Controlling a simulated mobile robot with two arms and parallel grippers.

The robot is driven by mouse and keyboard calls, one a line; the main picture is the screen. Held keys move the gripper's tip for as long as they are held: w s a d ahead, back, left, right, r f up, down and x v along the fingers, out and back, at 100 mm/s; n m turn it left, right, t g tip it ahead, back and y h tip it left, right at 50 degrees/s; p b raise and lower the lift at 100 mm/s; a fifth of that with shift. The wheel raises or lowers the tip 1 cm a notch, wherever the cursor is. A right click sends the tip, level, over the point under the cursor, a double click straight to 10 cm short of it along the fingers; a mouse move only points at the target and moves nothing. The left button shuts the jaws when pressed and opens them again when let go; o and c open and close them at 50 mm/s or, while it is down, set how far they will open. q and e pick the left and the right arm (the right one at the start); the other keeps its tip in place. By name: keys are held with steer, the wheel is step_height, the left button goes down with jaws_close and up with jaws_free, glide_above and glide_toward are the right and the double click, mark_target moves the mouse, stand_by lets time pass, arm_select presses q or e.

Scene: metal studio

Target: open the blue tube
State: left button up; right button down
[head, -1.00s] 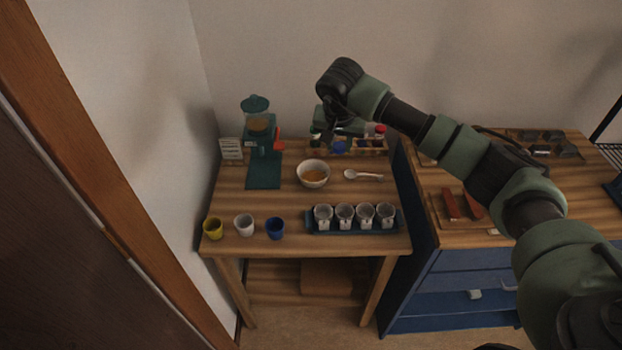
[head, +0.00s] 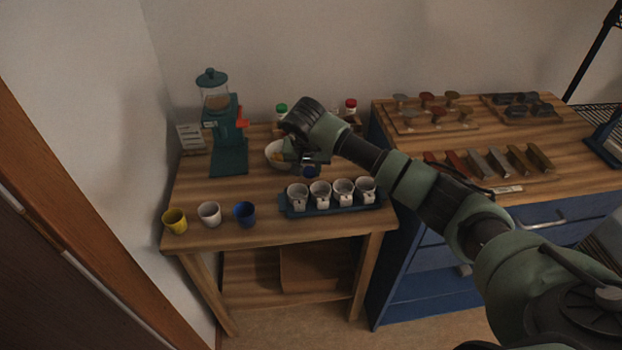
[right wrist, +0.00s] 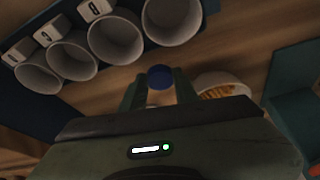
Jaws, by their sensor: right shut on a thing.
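My right gripper (head: 308,163) is shut on the blue tube (head: 310,173), above the table between the bowl and the tray of cups. In the right wrist view the tube's round blue cap (right wrist: 160,77) shows between the fingertips (right wrist: 160,92). The cap is on; the tube body is mostly hidden. The tube is away from the rack at the back. My left gripper is not in view.
A blue tray (head: 330,209) with several white cups stands just in front. A white bowl (head: 273,160) is partly behind my gripper. Green-capped (head: 281,109) and red-capped (head: 351,105) tubes stand at the back. Yellow (head: 174,222), white (head: 209,215) and blue (head: 244,215) cups stand front left.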

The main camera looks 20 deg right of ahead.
step_height(320, 180, down, 2)
steer(key=shift+f+b, duration=0.1)
steer(key=shift+b, duration=0.2)
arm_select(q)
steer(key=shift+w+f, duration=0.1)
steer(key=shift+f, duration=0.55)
arm_select(e)
steer(key=shift+w, duration=0.1)
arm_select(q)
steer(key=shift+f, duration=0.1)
